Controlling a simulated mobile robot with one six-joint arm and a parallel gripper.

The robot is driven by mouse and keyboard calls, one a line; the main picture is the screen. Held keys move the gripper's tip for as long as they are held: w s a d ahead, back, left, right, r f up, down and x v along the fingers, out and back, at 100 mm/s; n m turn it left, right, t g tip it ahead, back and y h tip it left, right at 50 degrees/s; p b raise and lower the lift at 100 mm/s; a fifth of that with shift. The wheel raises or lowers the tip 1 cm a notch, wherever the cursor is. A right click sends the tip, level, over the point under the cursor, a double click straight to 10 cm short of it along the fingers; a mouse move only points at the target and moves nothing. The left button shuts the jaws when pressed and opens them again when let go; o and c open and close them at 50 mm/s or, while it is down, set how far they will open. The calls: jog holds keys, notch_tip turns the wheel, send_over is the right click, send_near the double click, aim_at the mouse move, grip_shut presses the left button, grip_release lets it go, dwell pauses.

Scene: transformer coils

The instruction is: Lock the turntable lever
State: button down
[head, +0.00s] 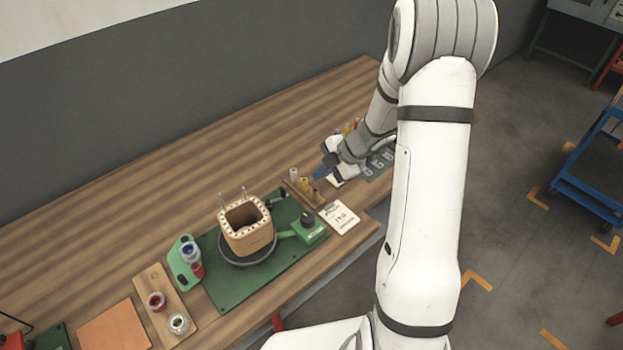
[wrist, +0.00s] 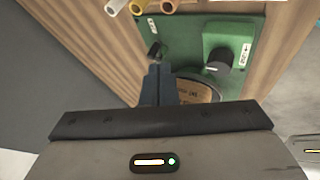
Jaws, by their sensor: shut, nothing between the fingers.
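The turntable (head: 247,260) is a dark round disc on a green base plate (head: 226,291), with a square wooden coil former (head: 252,239) on it. A green block (head: 313,232) with a black knob (head: 306,218) sits at the plate's right, with a green arm reaching toward the disc. A small black handle-like part (head: 275,201) is at the plate's far edge. I cannot tell which is the lever. In the wrist view the knob (wrist: 217,60) and the black part (wrist: 154,50) show past my fingers. My gripper (head: 320,174) is shut and empty, right of the plate; its fingers show in the wrist view (wrist: 158,78).
A wooden rack with spools (head: 304,185) stands between my gripper and the plate. A white card (head: 339,217) lies near the front edge. A green holder (head: 184,262) and a wooden tray (head: 161,306) with spools are at left. The back of the table (head: 170,190) is clear.

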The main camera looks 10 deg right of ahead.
jog(key=shift+r, duration=0.1)
jog(key=s+a+m+t, duration=0.1)
jog(key=s+a+m, duration=0.1)
jog(key=s, duration=0.5)
jog(key=shift+a+m+t+h+b, duration=0.3)
jog(key=shift+a+m+h+b, duration=0.1)
jog(key=shift+m, duration=0.1)
jog(key=b+x, duration=0.2)
jog(key=x, duration=0.8)
jog(key=shift+d, duration=0.1)
jog(key=w, duration=0.1)
jog(key=w+p, duration=0.1)
jog(key=shift+w+a+r, duration=0.1)
jog(key=shift+w+a, duration=0.15)
jog(key=shift+a, duration=0.1)
jog(key=shift+w+a, duration=0.2)
jog(key=shift+w, duration=0.55)
jog(key=shift+d, duration=0.1)
